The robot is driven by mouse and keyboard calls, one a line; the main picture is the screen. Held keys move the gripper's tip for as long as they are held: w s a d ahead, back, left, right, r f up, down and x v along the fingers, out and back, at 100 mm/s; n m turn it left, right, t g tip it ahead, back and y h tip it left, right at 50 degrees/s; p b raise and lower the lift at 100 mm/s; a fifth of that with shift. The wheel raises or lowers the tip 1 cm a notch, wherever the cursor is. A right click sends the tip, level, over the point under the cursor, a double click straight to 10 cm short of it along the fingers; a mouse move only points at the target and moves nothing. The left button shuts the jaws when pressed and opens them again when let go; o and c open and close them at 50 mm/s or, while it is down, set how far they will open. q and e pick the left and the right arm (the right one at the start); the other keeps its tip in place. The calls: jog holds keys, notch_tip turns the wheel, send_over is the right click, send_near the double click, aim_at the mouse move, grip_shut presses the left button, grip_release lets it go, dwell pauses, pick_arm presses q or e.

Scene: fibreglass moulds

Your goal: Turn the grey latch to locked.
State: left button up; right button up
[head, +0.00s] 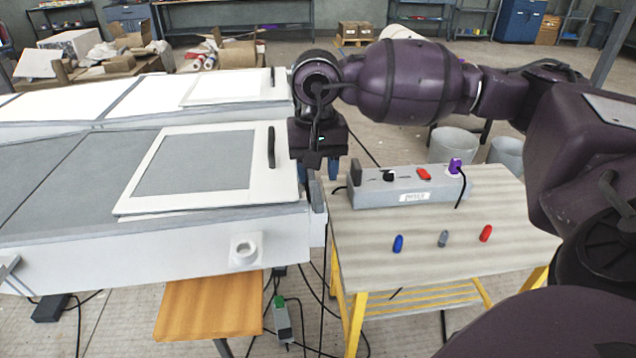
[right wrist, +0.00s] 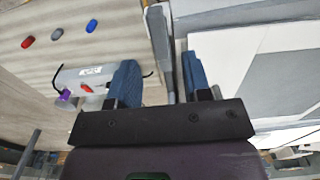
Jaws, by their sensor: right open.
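The grey latch (head: 316,192) appears as an upright grey piece at the right end of the near mould (head: 272,232), partly hidden by my right gripper. My right gripper (head: 320,178) points down just above it, open, with blue fingers. In the right wrist view, a narrow grey bar (right wrist: 168,55), seemingly the latch, runs between the two open fingers of the gripper (right wrist: 160,75), with no clear contact. I cannot tell the latch's position. My left gripper is not in view.
A wooden table (head: 400,275) stands right of the mould, holding a grey power box (head: 380,195) and loose blue (head: 398,243), grey (head: 443,239) and red (head: 485,233) pieces. A white-framed panel (head: 150,180) with a black handle (head: 271,147) lies on the mould.

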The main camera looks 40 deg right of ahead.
aim_at(317, 192)
notch_tip(317, 192, up, 5)
jog(key=shift+f, duration=0.15)
jog(key=shift+r, duration=0.8)
